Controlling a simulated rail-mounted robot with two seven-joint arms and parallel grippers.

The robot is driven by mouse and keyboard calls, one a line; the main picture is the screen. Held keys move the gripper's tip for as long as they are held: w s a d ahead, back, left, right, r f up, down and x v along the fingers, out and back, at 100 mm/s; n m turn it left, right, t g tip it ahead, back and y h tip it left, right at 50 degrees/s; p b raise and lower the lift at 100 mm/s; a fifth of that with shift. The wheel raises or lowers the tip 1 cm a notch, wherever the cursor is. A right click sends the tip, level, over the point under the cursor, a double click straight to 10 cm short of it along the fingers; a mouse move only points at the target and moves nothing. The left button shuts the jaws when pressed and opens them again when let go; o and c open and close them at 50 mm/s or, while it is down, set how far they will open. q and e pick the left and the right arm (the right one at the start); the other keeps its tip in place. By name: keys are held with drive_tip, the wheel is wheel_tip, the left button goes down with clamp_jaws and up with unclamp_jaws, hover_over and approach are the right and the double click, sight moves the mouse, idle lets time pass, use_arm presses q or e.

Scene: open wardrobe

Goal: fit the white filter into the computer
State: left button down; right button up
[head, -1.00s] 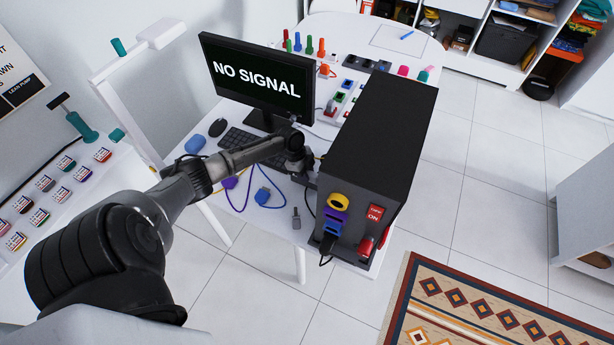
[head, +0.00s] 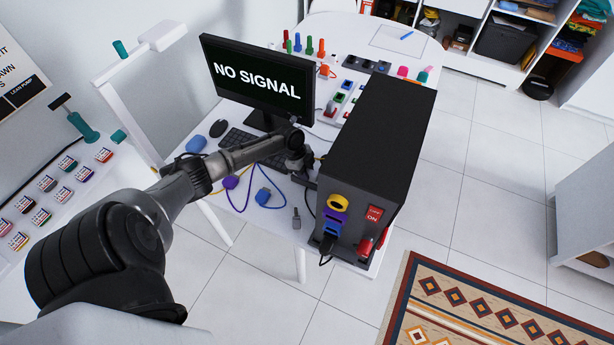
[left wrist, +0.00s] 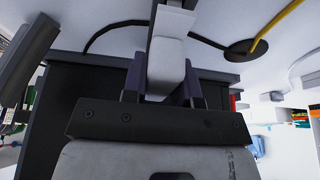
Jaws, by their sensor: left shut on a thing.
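The computer is a tall dark case (head: 385,130) on the white desk. Its rear face carries coloured sockets and a red switch. My left gripper (head: 305,174) is at the case's left side, low near the desk top. In the left wrist view its two fingers (left wrist: 163,85) are shut on a white block-like piece (left wrist: 167,58), which I take to be the white filter. A dark panel (left wrist: 65,95), apparently the case, lies close behind the fingers. The filter cannot be made out in the head view, and its contact with the case cannot be told. My right gripper is not in view.
A monitor (head: 258,80) reading NO SIGNAL and a keyboard (head: 243,143) stand behind my arm. Loose blue (head: 263,196) and purple (head: 231,182) plugs with cables lie on the desk's front left. A black plug (head: 327,243) sits at the case's rear.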

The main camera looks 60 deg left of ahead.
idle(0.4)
use_arm(q)
drive_tip(key=shift+r+p, duration=0.55)
drive_tip(key=shift+r, duration=0.05)
drive_tip(key=shift+r+p, duration=0.3)
drive_tip(key=shift+r, duration=0.05)
idle(0.6)
drive_tip(key=shift+r, duration=0.25)
idle(0.5)
drive_tip(key=shift+r+p, duration=0.15)
drive_tip(key=shift+p, duration=0.2)
drive_tip(key=shift+r+p, duration=1.65)
drive_tip(key=shift+r, duration=0.25)
